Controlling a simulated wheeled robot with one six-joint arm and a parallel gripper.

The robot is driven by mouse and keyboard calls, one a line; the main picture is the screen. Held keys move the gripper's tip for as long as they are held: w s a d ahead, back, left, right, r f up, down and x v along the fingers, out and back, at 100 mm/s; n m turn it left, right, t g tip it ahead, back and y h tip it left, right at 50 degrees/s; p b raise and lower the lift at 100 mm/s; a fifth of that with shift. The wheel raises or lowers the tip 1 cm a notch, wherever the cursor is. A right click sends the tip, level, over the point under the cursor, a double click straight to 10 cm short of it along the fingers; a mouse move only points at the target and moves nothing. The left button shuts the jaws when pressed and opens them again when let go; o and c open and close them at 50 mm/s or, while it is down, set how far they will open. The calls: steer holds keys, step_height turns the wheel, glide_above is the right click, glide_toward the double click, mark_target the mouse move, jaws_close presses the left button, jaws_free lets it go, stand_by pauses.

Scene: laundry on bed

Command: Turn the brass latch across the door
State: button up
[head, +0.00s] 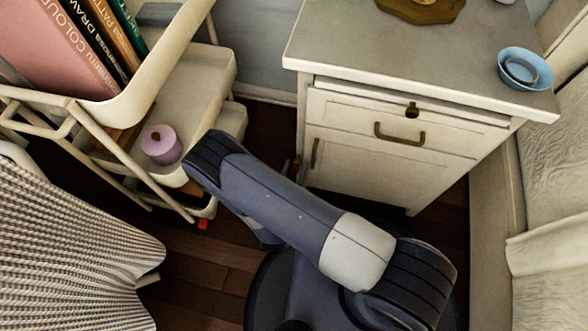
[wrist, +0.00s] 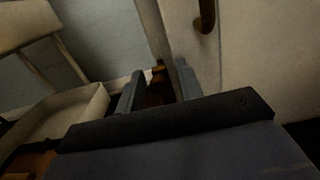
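The cream cabinet door (head: 375,170) is below a drawer and looks closed. Its upright brass handle (head: 314,153) is near the door's left edge; it also shows at the top of the wrist view (wrist: 206,15). A small dark brass fitting (head: 412,110) sits at the drawer's top edge; I cannot tell if it is the latch. My gripper (wrist: 157,88) is open, its two grey fingers apart, low at the cabinet's left front edge. A small orange-brown patch (wrist: 157,72) shows between the fingers, too dark to identify. In the head view my arm hides most of the gripper.
A cream trolley (head: 205,75) with books and a pink roll (head: 161,144) stands left of the cabinet. A blue bowl (head: 525,69) sits on the cabinet top. The bed (head: 550,180) is close on the right.

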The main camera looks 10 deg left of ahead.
steer(key=shift+c, duration=0.5)
jaws_close()
steer(key=shift+n, duration=0.3)
steer(key=n+b, duration=0.1)
steer(key=n, duration=0.2)
steer(key=shift+n, duration=0.3)
steer(key=n+b, duration=0.1)
steer(key=n, duration=0.3)
steer(key=shift+f+n, duration=0.1)
steer(key=shift+n, duration=0.2)
steer(key=n, duration=0.4)
steer(key=shift+a, duration=0.1)
steer(key=shift+n, duration=2.5)
